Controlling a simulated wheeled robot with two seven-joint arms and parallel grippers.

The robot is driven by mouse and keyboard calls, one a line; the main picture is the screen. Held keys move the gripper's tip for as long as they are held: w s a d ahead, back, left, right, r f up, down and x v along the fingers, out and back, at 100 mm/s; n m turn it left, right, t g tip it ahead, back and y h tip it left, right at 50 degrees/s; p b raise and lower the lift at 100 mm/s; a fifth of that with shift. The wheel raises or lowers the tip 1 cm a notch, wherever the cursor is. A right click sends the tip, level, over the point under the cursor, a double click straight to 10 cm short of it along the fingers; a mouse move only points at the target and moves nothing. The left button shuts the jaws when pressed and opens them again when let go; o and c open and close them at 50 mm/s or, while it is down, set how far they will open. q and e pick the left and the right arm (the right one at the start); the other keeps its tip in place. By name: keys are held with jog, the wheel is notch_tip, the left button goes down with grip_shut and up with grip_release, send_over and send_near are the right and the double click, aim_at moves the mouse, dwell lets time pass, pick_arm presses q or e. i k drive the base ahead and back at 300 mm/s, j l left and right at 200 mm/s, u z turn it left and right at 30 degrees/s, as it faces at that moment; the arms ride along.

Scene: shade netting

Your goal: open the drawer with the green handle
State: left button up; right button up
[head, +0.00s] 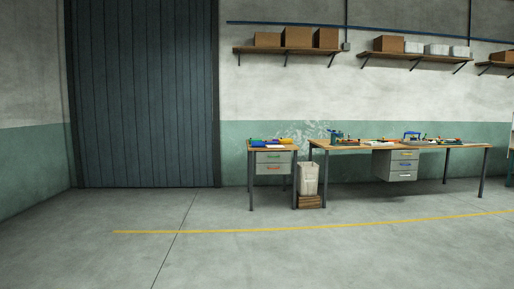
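The drawer with the green handle (273,156) is the upper drawer of a small grey unit under the small wooden-topped table (251,149), across the room near the wall. It looks shut. A drawer with a red handle (273,168) sits directly below it. Neither of my grippers shows in the head view, and no part of my arms is seen near the table.
A longer workbench (345,149) with another drawer unit (404,178) stands to the right. A whitish bin (308,180) on a wooden base stands between the tables. Wall shelves (285,50) hold boxes. A yellow line (220,231) crosses the open floor (250,260).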

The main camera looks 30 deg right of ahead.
aim_at(284, 156)
jog(key=i+l+z, duration=0.6)
jog(key=i, duration=0.2)
jog(key=i+l+z, duration=0.2)
jog(key=i+z, duration=0.45)
jog(key=i, duration=4.9)
jog(key=i+l+u, duration=0.15)
jog(key=i+u, duration=0.15)
jog(key=i, duration=0.15)
jog(key=i+l+u, duration=0.25)
jog(key=i, duration=0.2)
jog(key=i+l+u, duration=0.3)
jog(key=i+l, duration=0.05)
jog(key=i, duration=0.1)
